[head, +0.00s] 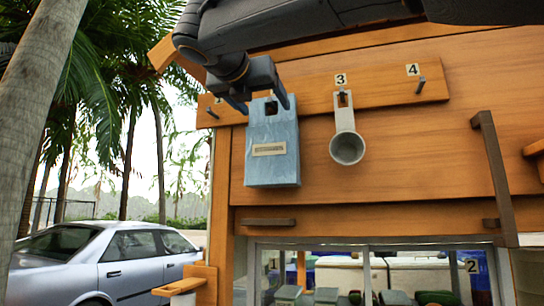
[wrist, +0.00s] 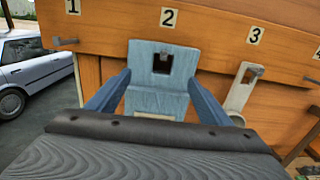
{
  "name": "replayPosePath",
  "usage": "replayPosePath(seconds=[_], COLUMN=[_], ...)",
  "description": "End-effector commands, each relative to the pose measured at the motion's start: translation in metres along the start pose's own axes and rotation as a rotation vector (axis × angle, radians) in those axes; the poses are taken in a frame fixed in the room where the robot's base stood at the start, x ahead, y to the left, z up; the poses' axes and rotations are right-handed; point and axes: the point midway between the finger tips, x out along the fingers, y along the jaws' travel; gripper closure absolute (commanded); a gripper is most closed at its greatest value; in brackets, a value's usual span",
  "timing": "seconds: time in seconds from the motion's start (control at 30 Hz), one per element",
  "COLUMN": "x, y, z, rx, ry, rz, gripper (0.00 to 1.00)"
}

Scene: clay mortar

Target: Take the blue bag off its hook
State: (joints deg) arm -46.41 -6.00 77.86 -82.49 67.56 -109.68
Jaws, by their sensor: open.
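The blue bag (head: 272,165) hangs flat against the wooden wall, with a small pale label on its front and a square hole near its top. In the wrist view the bag (wrist: 158,97) hangs below the number 2, and a hook shows in its hole. My gripper (head: 262,107) is at the bag's upper part. Its two blue fingers are open, one on each side of the bag; in the wrist view my gripper (wrist: 157,90) shows a finger left and right of it. I cannot tell whether either finger touches the bag.
A pale scoop (head: 347,148) hangs on hook 3, just right of the bag. Hook 4 (head: 421,84) is empty, and so is hook 1 (wrist: 66,41). A wooden ledge (head: 268,222) sticks out below the bag. A vertical handle (head: 494,165) is at the right.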

Motion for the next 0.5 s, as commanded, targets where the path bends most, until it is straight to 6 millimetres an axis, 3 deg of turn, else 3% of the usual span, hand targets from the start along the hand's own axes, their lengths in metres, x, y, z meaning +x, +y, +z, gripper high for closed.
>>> replayPosePath(seconds=[0.5], x=[0.062], y=[-0.001], z=[-0.009], rx=[0.000], ry=[0.004], rz=[-0.002], gripper=[0.27])
